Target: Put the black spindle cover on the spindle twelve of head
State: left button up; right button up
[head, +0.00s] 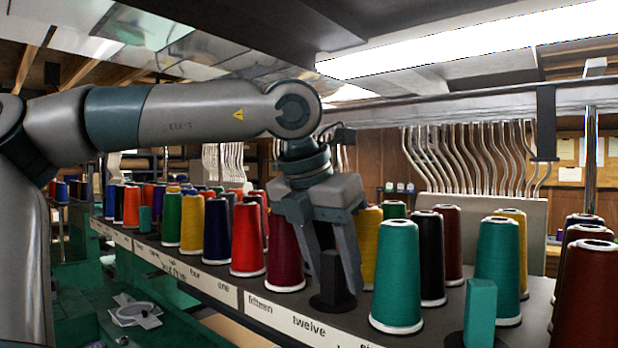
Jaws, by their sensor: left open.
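The black spindle cover (330,277) stands upright over a round black base (326,304) on the thread shelf, behind the label strip between "fifteen" and "twelve" (309,327). My left gripper (337,283) points down from above with its jaws open, one finger on each side of the cover. I cannot tell whether the fingers touch it. The spindle itself is hidden under the cover. My right gripper is not in view.
A dark red cone (285,250) stands close left of the gripper and a teal cone (398,278) close right. A teal cover (480,312) stands at the front right. More cones crowd behind. A metal rail (440,108) with curved hooks runs above.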

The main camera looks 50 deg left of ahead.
pick_arm(q)
jog(key=b+v, duration=0.1)
jog(key=v, duration=0.4)
jog(key=shift+s+r, duration=0.1)
jog(key=shift+r, duration=0.2)
jog(key=b+v, duration=0.1)
jog(key=v, duration=1)
jog(key=shift+s+r, duration=0.25)
jog(key=shift+r, duration=0.1)
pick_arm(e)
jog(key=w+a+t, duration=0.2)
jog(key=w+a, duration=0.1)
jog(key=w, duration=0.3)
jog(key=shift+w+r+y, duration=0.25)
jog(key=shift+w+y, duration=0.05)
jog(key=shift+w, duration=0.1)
pick_arm(q)
jog(key=shift+d, duration=0.1)
